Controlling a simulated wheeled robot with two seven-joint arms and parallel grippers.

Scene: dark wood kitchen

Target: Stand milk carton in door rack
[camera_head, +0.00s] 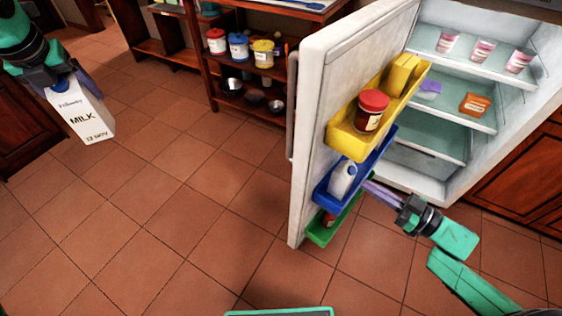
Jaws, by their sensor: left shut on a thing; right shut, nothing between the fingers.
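A white milk carton (85,117) with black lettering and a blue cap hangs at the upper left. My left gripper (60,85) is shut on its top and holds it tilted above the floor. The open fridge door (316,125) carries a yellow rack (345,143), a blue rack (325,197) and a green rack (321,238). The yellow rack holds a red-lidded jar (371,110) and a yellow item. The blue rack holds a white bottle (343,178). My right gripper (371,186) is shut and empty, its fingertips at the right end of the blue rack; contact is unclear.
Inside the fridge, shelves hold several small cups (483,51) and an orange container (475,104). A dark wood shelf (214,75) with canisters and bowls stands behind the door. Tiled floor (190,210) between carton and door is clear.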

